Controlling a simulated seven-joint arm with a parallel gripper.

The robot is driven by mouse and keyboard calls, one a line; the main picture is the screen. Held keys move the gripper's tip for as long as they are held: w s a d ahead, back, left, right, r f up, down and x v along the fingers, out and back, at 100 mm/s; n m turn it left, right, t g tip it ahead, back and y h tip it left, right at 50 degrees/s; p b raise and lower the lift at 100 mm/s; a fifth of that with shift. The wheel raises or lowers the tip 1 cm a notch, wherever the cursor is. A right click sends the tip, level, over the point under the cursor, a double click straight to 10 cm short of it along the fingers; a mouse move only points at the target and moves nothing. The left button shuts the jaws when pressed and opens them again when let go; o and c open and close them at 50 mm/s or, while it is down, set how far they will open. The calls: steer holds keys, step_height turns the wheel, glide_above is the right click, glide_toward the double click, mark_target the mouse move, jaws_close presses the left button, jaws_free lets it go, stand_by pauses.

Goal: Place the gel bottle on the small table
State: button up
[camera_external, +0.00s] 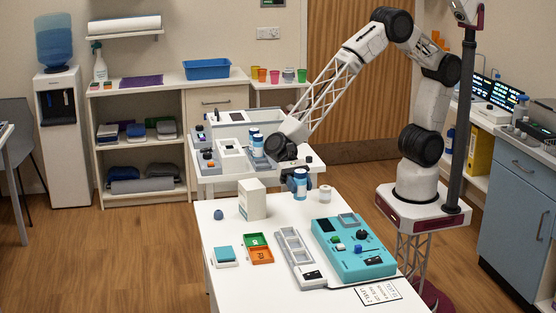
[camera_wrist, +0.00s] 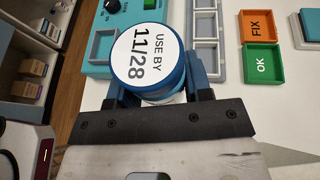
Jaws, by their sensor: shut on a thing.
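My gripper (camera_external: 299,174) is shut on a blue and white bottle (camera_external: 300,186), upright at the far end of the front white table. In the wrist view this bottle's round top (camera_wrist: 146,57) reads "USE BY 11/28", with a finger on each side of it. Its side label is too small to read, so I cannot tell if it is the gel bottle. I cannot tell whether its base touches the table. Similar blue and white bottles (camera_external: 257,146) stand on a smaller white table (camera_external: 312,160) behind, among grey and white devices.
The front table (camera_external: 225,286) holds a white box (camera_external: 252,199), a white jar (camera_external: 325,193), a teal device (camera_external: 355,250), a grey tray (camera_external: 297,257), and green and orange bins (camera_external: 260,255). Coloured cups (camera_external: 275,76) stand on a stand at the back wall.

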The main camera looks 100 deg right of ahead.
steer(key=shift+f, duration=2.9)
steer(key=shift+f, duration=2.05)
steer(key=shift+f, duration=0.15)
steer(key=o, duration=1)
steer(key=shift+v, duration=6.05)
